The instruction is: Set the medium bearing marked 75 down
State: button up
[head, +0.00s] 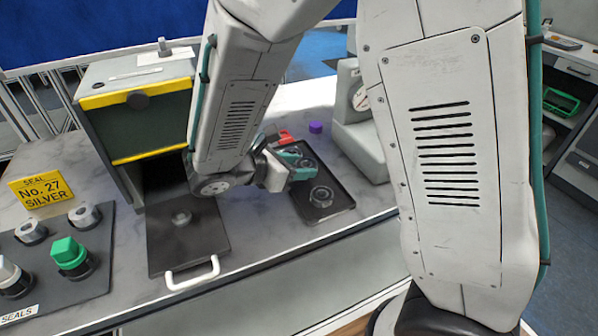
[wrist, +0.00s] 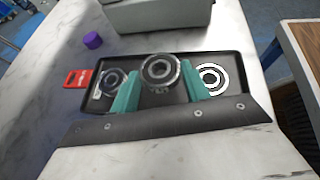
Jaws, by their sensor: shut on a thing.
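My gripper (wrist: 160,84) is shut on a grey ring-shaped bearing (wrist: 160,70), held between its two teal fingers over the middle of the black tray (wrist: 233,63). I cannot clearly read the marking on its front, nor tell whether it touches the tray. A smaller bearing (wrist: 111,81) lies in the tray to the left, and another bearing (wrist: 212,78) with a bright ring lies to the right. In the head view my gripper (head: 297,165) is over the tray (head: 338,207), with one bearing (head: 321,196) in the tray's near part.
A red tag (wrist: 76,78) and a purple cap (wrist: 92,40) are left of the tray in the wrist view. A grey dial device (head: 360,130) stands close behind the tray. A black plate (head: 190,240) with a white handle (head: 192,275) lies left of my gripper.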

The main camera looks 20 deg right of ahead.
jog(key=shift+w+d+f, duration=0.1)
jog(key=shift+w+d, duration=0.45)
jog(key=shift+w, duration=0.2)
jog(key=shift+f, duration=1.75)
jog(key=shift+f, duration=0.1)
jog(key=o, duration=1.1)
jog(key=shift+a+r, duration=0.2)
jog(key=shift+a, duration=0.05)
jog(key=v, duration=1.1)
jog(key=shift+a+r, duration=0.1)
jog(key=shift+a, duration=0.1)
